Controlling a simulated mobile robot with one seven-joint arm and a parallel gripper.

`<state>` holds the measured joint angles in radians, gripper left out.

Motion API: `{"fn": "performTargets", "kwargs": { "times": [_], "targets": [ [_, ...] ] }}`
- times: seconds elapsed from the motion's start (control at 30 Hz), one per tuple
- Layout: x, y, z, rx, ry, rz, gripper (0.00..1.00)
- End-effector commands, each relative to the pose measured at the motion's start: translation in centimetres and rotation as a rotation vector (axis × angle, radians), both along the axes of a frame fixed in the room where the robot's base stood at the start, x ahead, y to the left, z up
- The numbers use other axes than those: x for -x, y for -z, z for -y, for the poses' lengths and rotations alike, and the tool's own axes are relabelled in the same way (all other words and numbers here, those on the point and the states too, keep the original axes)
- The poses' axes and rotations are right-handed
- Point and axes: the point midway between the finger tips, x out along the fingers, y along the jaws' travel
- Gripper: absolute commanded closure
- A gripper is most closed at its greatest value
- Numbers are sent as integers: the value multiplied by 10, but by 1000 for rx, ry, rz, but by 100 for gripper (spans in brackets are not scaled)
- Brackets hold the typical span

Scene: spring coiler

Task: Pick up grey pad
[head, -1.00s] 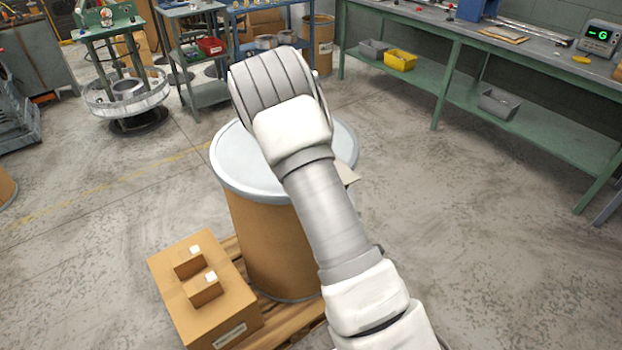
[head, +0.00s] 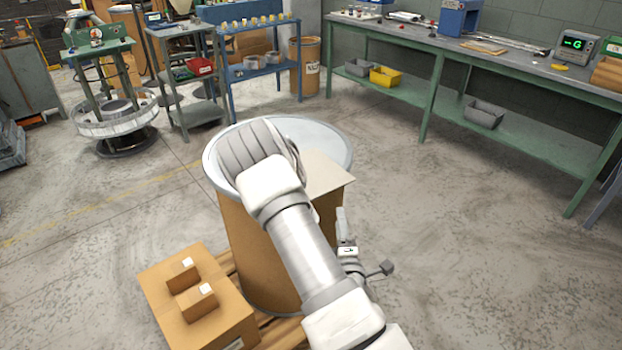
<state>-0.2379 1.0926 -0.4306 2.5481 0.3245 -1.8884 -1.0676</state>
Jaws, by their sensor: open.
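A flat, pale grey-beige sheet, which looks like the grey pad (head: 328,177), lies on the lid of the drum (head: 312,135). Its right corner sticks out past the rim, and my arm covers its left part. My gripper (head: 342,222) shows partly, to the right of my forearm. One pale finger points up in the picture, just below the sheet's overhanging corner, and looks apart from it. The gripper is open, with nothing seen in it; its other finger is hidden.
Cardboard boxes (head: 205,318) stand on the wooden pallet beside the drum at lower left. A green workbench (head: 470,60) runs along the right wall, with a yellow bin (head: 385,77) on its lower shelf. The floor right of the drum is clear.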

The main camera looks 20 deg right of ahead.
Motion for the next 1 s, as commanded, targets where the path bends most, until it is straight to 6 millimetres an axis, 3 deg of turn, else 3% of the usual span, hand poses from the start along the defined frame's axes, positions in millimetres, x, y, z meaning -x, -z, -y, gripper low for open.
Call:
{"fn": "performTargets", "kwargs": {
  "times": [0.2, 0.5, 0.77, 1.0],
  "targets": [
    [-19, 3, 6, -1, -1, 4, 57],
    [-75, 0, 24, 0, 0, 1, 57],
    [-92, 1, 30, -1, -1, 1, 57],
    [-124, 2, 42, -1, -1, 1, 57]
  ]
}}
